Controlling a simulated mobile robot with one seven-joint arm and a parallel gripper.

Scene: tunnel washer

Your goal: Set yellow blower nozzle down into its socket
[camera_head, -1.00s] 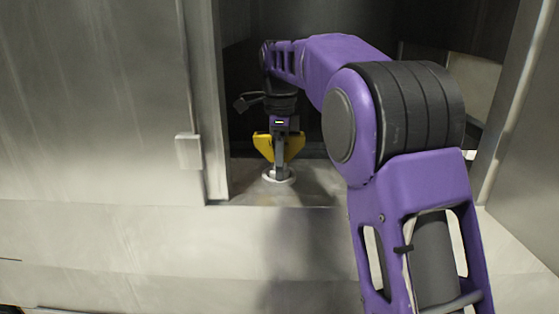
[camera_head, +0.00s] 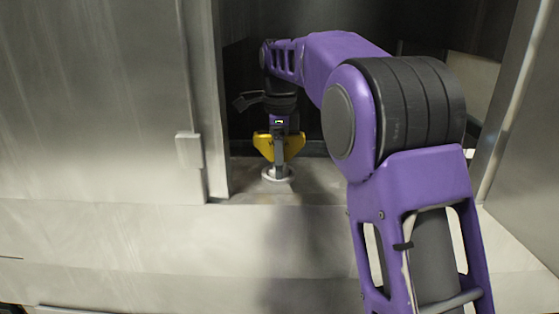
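The yellow blower nozzle (camera_head: 293,146) shows on both sides of my gripper (camera_head: 279,165), inside the open metal bay. A finger of my gripper points down in front of the nozzle's middle and hides it. The gripper appears shut on the nozzle. The socket (camera_head: 277,174) is a pale round ring on the bay floor, directly below the nozzle. The fingertip hides part of the ring. I cannot tell whether the nozzle's lower end is inside the ring or just above it.
A metal panel with a small block (camera_head: 188,151) stands left of the opening. Another metal panel (camera_head: 519,110) stands at the right. The bay floor (camera_head: 315,184) around the ring is bare, and its front edge drops to a ledge. The bay's back is dark.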

